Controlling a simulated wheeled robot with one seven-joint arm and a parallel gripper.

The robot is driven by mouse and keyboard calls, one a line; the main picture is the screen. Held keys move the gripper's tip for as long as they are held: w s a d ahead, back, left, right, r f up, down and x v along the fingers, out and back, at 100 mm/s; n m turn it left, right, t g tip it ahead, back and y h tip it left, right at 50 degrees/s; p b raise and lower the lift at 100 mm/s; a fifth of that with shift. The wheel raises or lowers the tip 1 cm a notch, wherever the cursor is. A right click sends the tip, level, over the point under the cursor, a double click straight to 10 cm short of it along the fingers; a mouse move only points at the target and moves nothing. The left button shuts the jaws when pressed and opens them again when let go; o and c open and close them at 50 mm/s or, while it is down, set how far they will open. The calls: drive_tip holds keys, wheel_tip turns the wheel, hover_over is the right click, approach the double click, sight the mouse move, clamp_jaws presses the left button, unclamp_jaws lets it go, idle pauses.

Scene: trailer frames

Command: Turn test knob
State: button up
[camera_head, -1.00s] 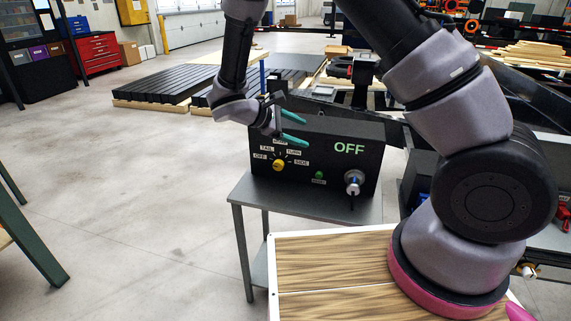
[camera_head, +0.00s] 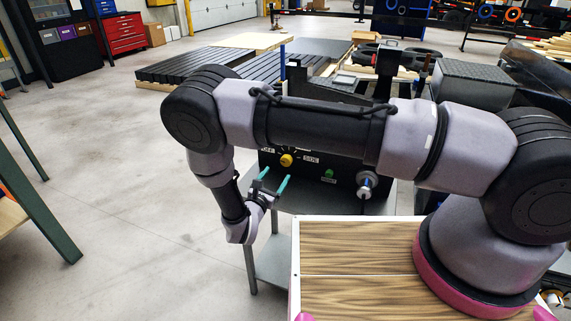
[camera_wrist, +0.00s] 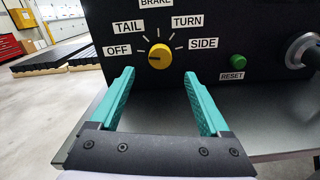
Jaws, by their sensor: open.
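The yellow test knob (camera_head: 287,160) is on the front of a black control box (camera_head: 345,178). In the wrist view the knob (camera_wrist: 159,57) sits among the labels OFF, TAIL, BRAKE, TURN and SIDE. Its dark pointer mark points left, toward OFF. My gripper (camera_head: 273,182) is open and empty, with teal fingers. It is in front of and a little below the knob, apart from it. In the wrist view the knob lies above and between the fingertips (camera_wrist: 158,75). My arm hides the upper part of the box in the head view.
A green RESET button (camera_wrist: 237,61) and a silver connector (camera_head: 366,185) are right of the knob. The box stands on a grey metal table (camera_head: 300,200). A green-legged table (camera_head: 45,200) is at left. Open floor (camera_head: 140,190) lies between.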

sight(285, 162)
drive_tip(key=x, duration=0.8)
drive_tip(key=shift+c, duration=0.3)
clamp_jaws()
drive_tip(key=shift+m, duration=0.4)
drive_tip(key=m, duration=0.2)
drive_tip(key=shift+f+m, duration=0.1)
drive_tip(key=shift+m, duration=2.4)
